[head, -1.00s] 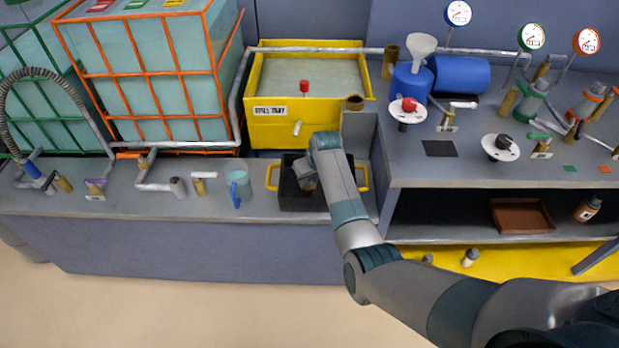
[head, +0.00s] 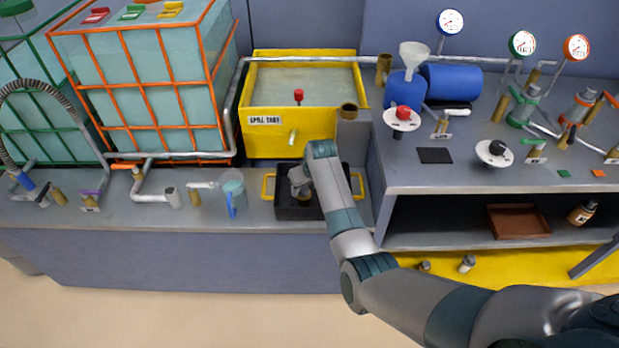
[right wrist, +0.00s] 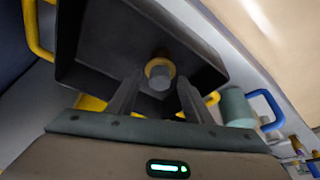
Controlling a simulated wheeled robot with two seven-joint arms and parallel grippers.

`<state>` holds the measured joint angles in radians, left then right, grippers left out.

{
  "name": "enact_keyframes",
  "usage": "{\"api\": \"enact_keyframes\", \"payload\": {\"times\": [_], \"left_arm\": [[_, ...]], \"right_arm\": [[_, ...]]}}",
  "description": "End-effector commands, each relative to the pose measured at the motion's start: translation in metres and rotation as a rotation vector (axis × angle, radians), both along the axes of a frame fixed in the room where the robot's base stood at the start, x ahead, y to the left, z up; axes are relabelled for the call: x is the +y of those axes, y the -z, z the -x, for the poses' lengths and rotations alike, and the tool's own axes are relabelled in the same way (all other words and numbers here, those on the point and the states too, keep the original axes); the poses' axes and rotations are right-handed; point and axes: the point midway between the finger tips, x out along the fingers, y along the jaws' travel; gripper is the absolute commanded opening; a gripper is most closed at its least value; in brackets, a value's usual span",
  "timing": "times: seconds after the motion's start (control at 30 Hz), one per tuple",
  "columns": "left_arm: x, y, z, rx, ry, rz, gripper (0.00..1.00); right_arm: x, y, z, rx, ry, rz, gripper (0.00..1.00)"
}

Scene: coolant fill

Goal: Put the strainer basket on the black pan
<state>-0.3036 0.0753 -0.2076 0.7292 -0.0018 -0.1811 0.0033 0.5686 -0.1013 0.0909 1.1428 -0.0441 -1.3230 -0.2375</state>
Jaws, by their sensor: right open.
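The black pan (head: 285,212) has yellow handles and sits on the grey bench below the yellow spill tray; the right wrist view shows it large (right wrist: 85,50). A small brass, round piece, which looks like the strainer basket (head: 305,201), is in the pan. In the right wrist view the basket (right wrist: 160,70) shows a brass rim around a grey middle. My right gripper (head: 300,188) is over the pan. Its two fingers (right wrist: 157,92) are apart, with the basket beyond and between their tips; exact contact cannot be told. My left gripper is not in view.
The yellow spill tray (head: 253,140) stands just behind the pan. A blue-handled jug (head: 234,190) stands left of it. A raised grey bench (head: 460,178) with valves, a funnel and gauges borders it on the right. Front bench space left of the jug holds pipes.

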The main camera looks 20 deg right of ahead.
Motion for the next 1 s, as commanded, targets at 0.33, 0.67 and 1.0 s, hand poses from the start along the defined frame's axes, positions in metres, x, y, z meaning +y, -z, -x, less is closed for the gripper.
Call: {"api": "enact_keyframes", "payload": {"times": [0.33,0.67,1.0], "left_arm": [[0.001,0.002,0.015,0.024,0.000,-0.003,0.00],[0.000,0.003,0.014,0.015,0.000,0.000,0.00],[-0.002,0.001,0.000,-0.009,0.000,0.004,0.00]], "right_arm": [[-0.003,-0.037,0.014,-0.004,0.000,0.001,0.46],[-0.008,-0.087,0.035,-0.003,0.001,0.001,0.46],[-0.009,-0.109,0.044,0.000,0.000,0.001,0.46]]}}
